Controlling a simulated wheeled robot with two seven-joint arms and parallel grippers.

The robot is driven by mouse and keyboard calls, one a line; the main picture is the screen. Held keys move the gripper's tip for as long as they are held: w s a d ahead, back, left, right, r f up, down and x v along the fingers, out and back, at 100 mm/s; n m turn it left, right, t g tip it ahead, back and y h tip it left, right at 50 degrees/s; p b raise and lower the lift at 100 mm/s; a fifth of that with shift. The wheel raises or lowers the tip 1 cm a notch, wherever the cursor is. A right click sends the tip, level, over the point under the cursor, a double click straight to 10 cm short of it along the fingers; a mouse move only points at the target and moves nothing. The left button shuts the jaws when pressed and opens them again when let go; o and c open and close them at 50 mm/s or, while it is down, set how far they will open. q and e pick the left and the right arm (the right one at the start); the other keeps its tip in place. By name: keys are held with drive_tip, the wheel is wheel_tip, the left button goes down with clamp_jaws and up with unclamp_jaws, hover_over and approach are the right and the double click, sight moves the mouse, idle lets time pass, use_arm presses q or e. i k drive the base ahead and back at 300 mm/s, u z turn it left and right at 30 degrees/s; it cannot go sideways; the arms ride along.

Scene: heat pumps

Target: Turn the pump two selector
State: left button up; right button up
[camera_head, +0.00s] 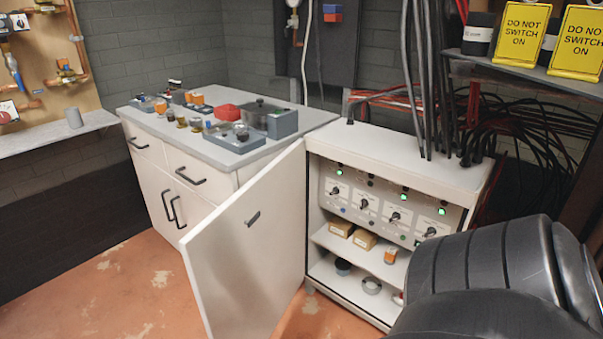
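The control cabinet (400,153) stands right of centre, with its white door (245,245) swung open to the left. Inside, an upright grey panel carries a row of black rotary selectors: the leftmost selector (335,191), the second selector (364,204), the third selector (395,217) and the rightmost selector (430,232). Their labels are too small to read, so I cannot tell which is pump two. Green lamps glow above several of them. Neither gripper shows. A large black arm part of mine fills the lower right and covers the cabinet's lower right side.
Below the panel, shelves hold small boxes (364,239) and a tape roll (371,285). A counter (190,140) with tools stands left. Yellow warning signs (521,33) stand on a shelf at upper right.

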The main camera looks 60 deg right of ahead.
sight(364, 202)
drive_tip(key=z, duration=0.1)
drive_tip(key=i, duration=0.8)
drive_tip(key=z, duration=1)
drive_tip(key=i, duration=0.35)
drive_tip(key=z, duration=0.4)
